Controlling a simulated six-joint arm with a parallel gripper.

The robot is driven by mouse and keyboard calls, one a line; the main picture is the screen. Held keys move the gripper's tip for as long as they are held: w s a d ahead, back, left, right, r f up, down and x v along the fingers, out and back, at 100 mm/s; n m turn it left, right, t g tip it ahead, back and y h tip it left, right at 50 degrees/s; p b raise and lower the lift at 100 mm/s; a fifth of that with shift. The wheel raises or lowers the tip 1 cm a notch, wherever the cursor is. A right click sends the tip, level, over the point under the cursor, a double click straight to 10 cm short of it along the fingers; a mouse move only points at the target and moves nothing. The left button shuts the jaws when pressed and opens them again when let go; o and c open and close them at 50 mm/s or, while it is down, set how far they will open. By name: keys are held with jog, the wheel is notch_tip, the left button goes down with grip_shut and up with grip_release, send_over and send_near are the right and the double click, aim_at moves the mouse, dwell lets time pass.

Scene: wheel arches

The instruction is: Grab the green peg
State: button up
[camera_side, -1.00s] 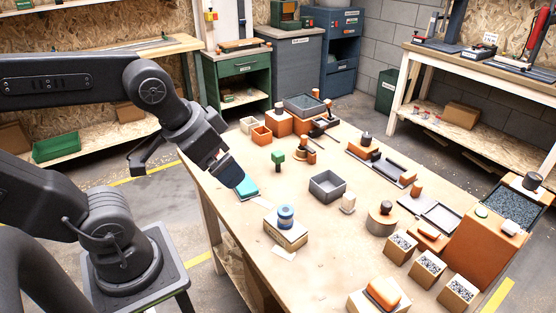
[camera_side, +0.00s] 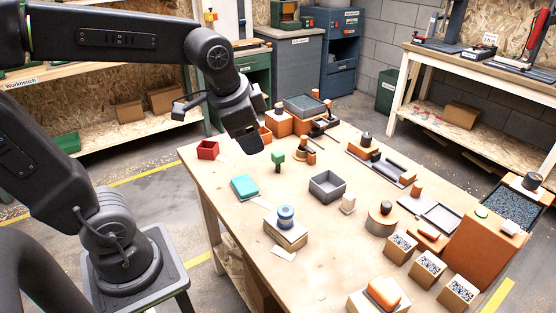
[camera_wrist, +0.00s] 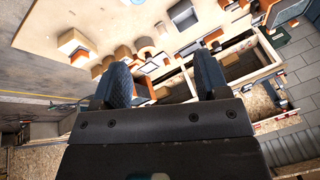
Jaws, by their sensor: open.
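The green peg (camera_side: 278,161) stands upright on the wooden table, with a green block-like top on a thin dark stem. My gripper (camera_side: 251,143) is above the table, up and to the left of the peg in the side view, and apart from it. In the wrist view my gripper (camera_wrist: 161,82) shows two dark fingers spread wide with nothing held between them. I cannot pick out the green peg in the wrist view.
A red bin (camera_side: 208,150) and a teal block (camera_side: 244,187) lie left of the peg. A grey open tray (camera_side: 327,186) is to its right, with a small pale piece (camera_side: 348,203) beside it. An orange fixture (camera_side: 306,155) stands close behind. Bare table lies in front of the peg.

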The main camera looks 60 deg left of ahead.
jog(key=w+a+f+m+g+y, duration=0.1)
jog(key=w+a+m, duration=0.2)
jog(key=w, duration=0.2)
jog(key=w+a+f+m+g, duration=0.1)
jog(key=w+a+m, duration=0.15)
jog(key=w, duration=0.25)
jog(key=m+g+y, duration=0.2)
jog(key=m, duration=0.7)
send_near(278, 153)
jog(key=shift+n, duration=0.25)
jog(key=x, duration=0.6)
jog(key=shift+w+f, duration=0.15)
jog(key=shift+f, duration=0.05)
jog(key=shift+x, duration=3)
jog(key=shift+r, duration=0.1)
jog(key=shift+c, duration=0.2)
jog(key=c, duration=1)
jog(key=shift+r, duration=0.1)
